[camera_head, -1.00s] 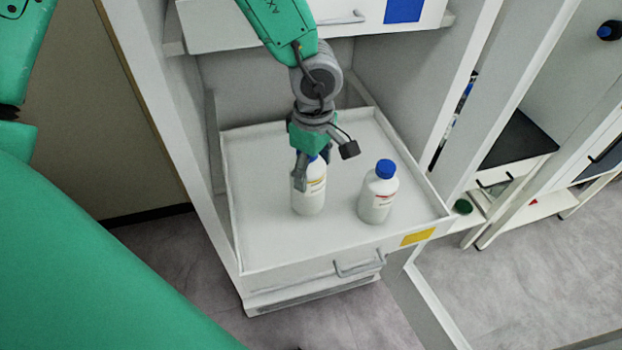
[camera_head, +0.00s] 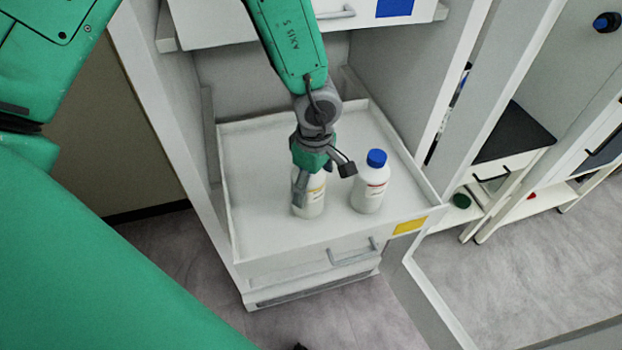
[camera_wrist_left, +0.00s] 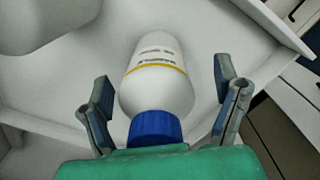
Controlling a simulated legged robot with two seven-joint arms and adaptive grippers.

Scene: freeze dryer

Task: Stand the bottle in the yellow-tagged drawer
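The white bottle with a yellow band and blue cap (camera_wrist_left: 157,80) is upright in the yellow-tagged drawer (camera_head: 262,243), in its front middle part. It also shows in the head view (camera_head: 314,202), where my gripper partly hides it and its cap. My left gripper (camera_head: 310,185) comes down over this bottle from above. In the left wrist view its fingers (camera_wrist_left: 165,100) are spread on either side of the bottle, with a gap on each side. The yellow tag (camera_head: 410,225) is on the drawer front. My right gripper is not in view.
A second white bottle with a blue cap (camera_head: 370,185) stands in the same drawer, close on the right. A blue-tagged drawer (camera_head: 260,22) is above. The drawer's back and left floor is clear. Its low walls surround the bottles.

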